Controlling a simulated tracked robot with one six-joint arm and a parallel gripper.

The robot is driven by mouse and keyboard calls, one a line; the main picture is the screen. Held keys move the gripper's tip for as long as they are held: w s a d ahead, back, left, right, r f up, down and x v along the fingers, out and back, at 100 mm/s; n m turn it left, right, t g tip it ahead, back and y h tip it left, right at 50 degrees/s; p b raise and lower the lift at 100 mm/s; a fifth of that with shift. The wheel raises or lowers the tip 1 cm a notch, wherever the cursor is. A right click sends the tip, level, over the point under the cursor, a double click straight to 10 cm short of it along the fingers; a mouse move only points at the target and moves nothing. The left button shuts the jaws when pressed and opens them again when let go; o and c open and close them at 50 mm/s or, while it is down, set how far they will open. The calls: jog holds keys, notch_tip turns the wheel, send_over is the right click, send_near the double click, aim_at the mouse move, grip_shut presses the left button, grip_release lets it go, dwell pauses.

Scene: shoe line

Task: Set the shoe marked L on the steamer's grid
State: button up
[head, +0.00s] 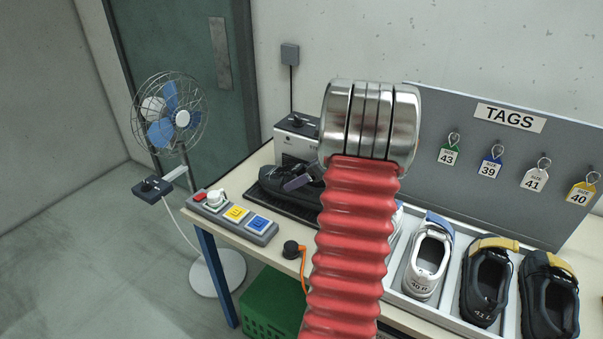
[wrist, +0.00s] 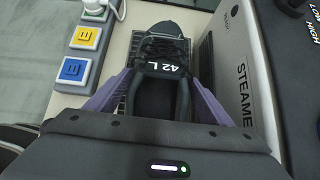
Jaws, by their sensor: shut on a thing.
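A black shoe (wrist: 160,48) marked 42 L on its tongue sits between the two purple fingers of my gripper (wrist: 161,90) in the wrist view. The fingers are shut on its sides. The steamer's dark grid (wrist: 119,108) shows below and beside the shoe. The shoe is over the grid; I cannot tell whether its sole touches it. The steamer (wrist: 240,80) stands close on the right. In the head view the black shoe (head: 272,182) lies level above the grid (head: 283,206), in front of the steamer (head: 292,146); my arm hides its right part.
A power strip (head: 236,218) with a plug lies left of the grid. A tray (head: 450,318) on the right holds a white shoe (head: 428,262) and dark shoes (head: 486,284) with yellow parts. A tag board (head: 450,190) stands behind. A fan (head: 168,115) stands on the floor, left.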

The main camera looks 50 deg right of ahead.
dwell(0.3)
jog(key=o, duration=1.9)
jog(key=shift+f, duration=0.1)
jog(key=v, duration=1.3)
jog(key=shift+s+r, duration=0.25)
